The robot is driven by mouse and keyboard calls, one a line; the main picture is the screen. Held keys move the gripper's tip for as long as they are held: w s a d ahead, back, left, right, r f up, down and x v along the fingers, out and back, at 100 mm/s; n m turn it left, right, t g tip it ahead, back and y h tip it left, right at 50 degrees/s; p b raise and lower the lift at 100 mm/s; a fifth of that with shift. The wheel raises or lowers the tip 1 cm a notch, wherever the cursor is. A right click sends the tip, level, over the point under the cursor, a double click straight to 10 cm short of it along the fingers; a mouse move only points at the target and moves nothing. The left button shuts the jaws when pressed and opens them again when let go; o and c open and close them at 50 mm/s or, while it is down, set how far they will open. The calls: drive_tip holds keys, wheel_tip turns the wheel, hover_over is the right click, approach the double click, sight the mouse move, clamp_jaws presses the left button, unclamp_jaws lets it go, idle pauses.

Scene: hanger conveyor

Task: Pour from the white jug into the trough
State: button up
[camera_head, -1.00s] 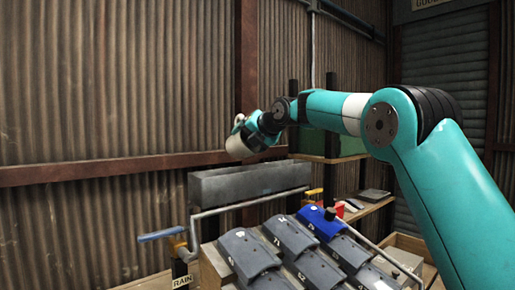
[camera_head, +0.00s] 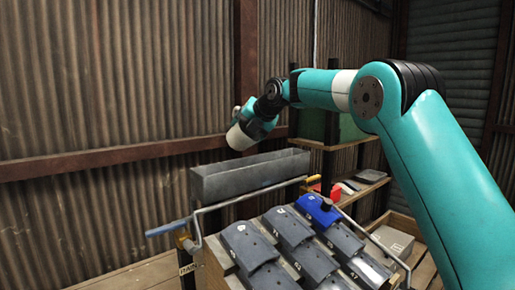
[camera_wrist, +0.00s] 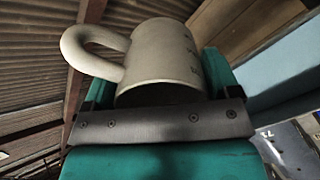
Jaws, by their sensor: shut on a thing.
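The white jug (camera_head: 238,138) is held in the air above the long grey trough (camera_head: 240,180), near its back edge in the head view. The jug looks tilted, with its pale end pointing down and left; no pouring stream shows. My gripper (camera_head: 250,125) is shut on the jug. In the wrist view the jug (camera_wrist: 160,55) sits between the fingers of my gripper (camera_wrist: 158,88), its round handle on the left and faint marks on its side. The contents of the jug and the inside bottom of the trough are hidden.
A sloped rack of grey hanger-like blocks (camera_head: 288,228), one of them blue (camera_head: 318,208), stands in front of the trough. A pipe with a blue lever (camera_head: 167,229) runs along the trough. A shelf with a red item (camera_head: 328,192) is at right. A corrugated wall (camera_head: 100,90) stands behind.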

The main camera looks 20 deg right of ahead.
drive_tip(key=shift+w+a+r+g+h+p, duration=0.15)
drive_tip(key=shift+g+p, duration=0.25)
drive_tip(key=shift+p, duration=0.8)
drive_tip(key=shift+d+r+g+h+p, duration=0.15)
drive_tip(key=shift+g+p, duration=0.25)
drive_tip(key=shift+p, duration=0.85)
drive_tip(key=shift+w+a+r+g+h+p, duration=0.15)
drive_tip(key=shift+g+p, duration=0.25)
drive_tip(key=shift+p, duration=0.8)
drive_tip(key=shift+p, duration=0.6)
drive_tip(key=shift+f, duration=0.25)
drive_tip(key=shift+r+g, duration=0.15)
drive_tip(key=shift+g, duration=0.15)
drive_tip(key=p, duration=0.3)
drive_tip(key=shift+r+g, duration=0.15)
drive_tip(key=shift+g, duration=0.15)
drive_tip(key=shift+p, duration=0.5)
drive_tip(key=g+p, duration=0.1)
drive_tip(key=p, duration=0.5)
drive_tip(key=g+h+p, duration=0.1)
drive_tip(key=g+p, duration=0.1)
drive_tip(key=p, duration=0.4)
drive_tip(key=shift+f+p, duration=0.25)
drive_tip(key=shift+p, duration=0.05)
drive_tip(key=shift+f+g+h+p, duration=0.15)
drive_tip(key=shift+g+h+p, duration=0.1)
drive_tip(key=shift+g+p, duration=0.35)
drive_tip(key=shift+s+f, duration=0.1)
drive_tip(key=shift+f, duration=0.1)
